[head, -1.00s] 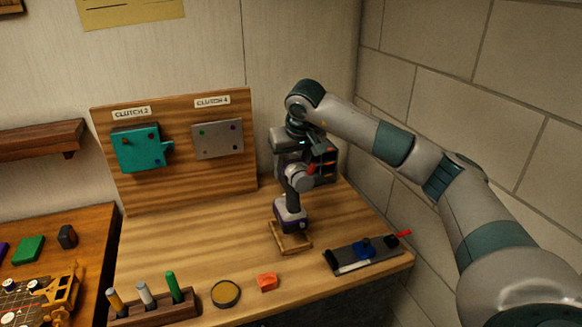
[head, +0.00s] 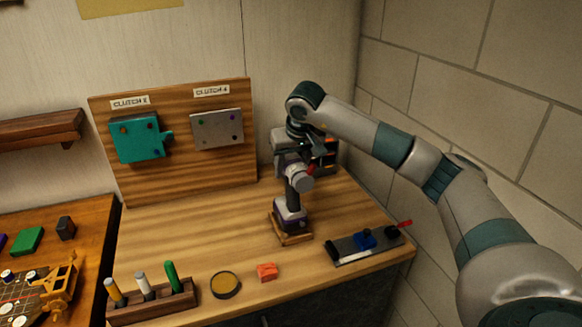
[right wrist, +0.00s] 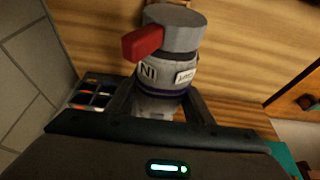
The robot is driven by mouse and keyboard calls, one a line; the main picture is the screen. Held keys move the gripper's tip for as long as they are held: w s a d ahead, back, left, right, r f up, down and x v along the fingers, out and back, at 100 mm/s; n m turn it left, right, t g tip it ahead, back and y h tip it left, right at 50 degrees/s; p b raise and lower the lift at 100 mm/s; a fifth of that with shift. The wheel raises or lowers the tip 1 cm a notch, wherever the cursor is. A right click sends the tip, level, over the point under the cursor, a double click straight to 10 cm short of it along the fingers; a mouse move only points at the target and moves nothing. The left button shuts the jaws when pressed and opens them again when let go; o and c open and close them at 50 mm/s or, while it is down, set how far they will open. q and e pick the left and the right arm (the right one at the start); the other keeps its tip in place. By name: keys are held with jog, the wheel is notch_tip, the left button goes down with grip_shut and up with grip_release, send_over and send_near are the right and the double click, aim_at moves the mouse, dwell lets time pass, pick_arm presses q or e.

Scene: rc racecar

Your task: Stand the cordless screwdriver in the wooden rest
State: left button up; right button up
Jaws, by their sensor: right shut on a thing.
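The cordless screwdriver (head: 292,208) is upright in the head view, with a dark handle, a grey and purple base and a grey head. Its base is at the wooden rest (head: 295,239), within or right on its frame; I cannot tell if it is fully seated. My right gripper (right wrist: 161,108) is shut on the screwdriver near its top. The right wrist view shows the grey screwdriver body (right wrist: 165,72) with a red trigger between the fingers. My left gripper is not in view.
A dark tool tray (head: 362,246) lies right of the rest. A red block (head: 267,272), a round tin (head: 226,284) and a wooden marker holder (head: 150,307) are along the front. A wooden clutch board (head: 185,180) stands behind. A brick wall is close on the right.

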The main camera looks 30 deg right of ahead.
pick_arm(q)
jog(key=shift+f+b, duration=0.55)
pick_arm(e)
jog(key=shift+f, duration=0.3)
dwell(0.9)
